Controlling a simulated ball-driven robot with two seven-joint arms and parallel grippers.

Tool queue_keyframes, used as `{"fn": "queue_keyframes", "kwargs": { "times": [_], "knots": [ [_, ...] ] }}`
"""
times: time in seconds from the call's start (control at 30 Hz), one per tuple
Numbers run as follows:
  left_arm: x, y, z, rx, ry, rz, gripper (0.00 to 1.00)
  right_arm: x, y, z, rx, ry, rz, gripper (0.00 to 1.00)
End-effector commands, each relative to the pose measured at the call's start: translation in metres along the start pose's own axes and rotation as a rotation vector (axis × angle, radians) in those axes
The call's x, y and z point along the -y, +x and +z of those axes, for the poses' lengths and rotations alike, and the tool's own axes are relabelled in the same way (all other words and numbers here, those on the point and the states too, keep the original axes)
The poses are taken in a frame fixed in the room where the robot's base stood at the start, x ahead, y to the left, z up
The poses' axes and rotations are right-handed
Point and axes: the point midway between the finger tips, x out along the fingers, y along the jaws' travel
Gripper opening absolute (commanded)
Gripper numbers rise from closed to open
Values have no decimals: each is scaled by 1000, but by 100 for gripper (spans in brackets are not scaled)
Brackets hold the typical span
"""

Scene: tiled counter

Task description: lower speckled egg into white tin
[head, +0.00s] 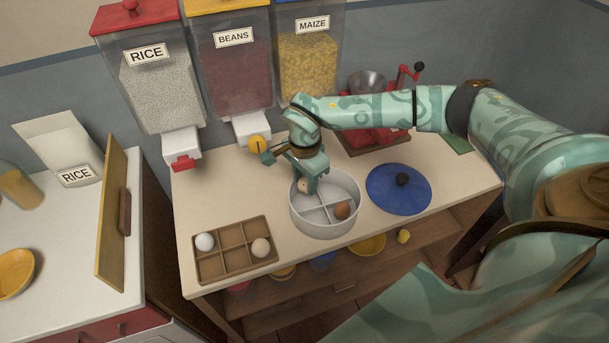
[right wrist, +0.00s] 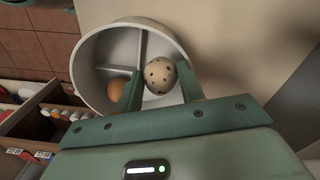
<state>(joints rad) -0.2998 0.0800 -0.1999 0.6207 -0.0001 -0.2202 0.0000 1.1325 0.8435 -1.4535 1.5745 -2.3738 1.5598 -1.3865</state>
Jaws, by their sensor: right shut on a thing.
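The speckled egg (right wrist: 160,74) is cream with dark spots. My right gripper (right wrist: 158,90) is shut on it, and the egg is between the fingertips over the white tin (right wrist: 98,50). In the head view my right gripper (head: 308,180) points down at the back left part of the tin (head: 325,228), with the egg (head: 304,187) partly hidden by the fingers. The tin has dividers, and a brown egg (head: 342,210) lies in its front right compartment. I cannot tell whether the speckled egg touches the tin's floor. My left gripper is out of view.
A wooden egg tray (head: 235,262) with a white egg (head: 205,242) and a beige egg (head: 261,248) stands front left of the tin. A blue lid (head: 385,192) with a dark knob lies close on the right. Dispensers (head: 233,70) line the wall behind.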

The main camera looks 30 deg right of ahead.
Motion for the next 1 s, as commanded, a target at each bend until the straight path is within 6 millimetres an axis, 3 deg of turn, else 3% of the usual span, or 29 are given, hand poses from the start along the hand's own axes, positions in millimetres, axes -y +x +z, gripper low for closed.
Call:
{"fn": "queue_keyframes", "kwargs": {
  "times": [0.93,1.0],
  "knots": [
    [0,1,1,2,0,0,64,0,3,0,0,0,0,31],
    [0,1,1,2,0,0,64,0,3,0,0,0,0,55]
  ]
}}
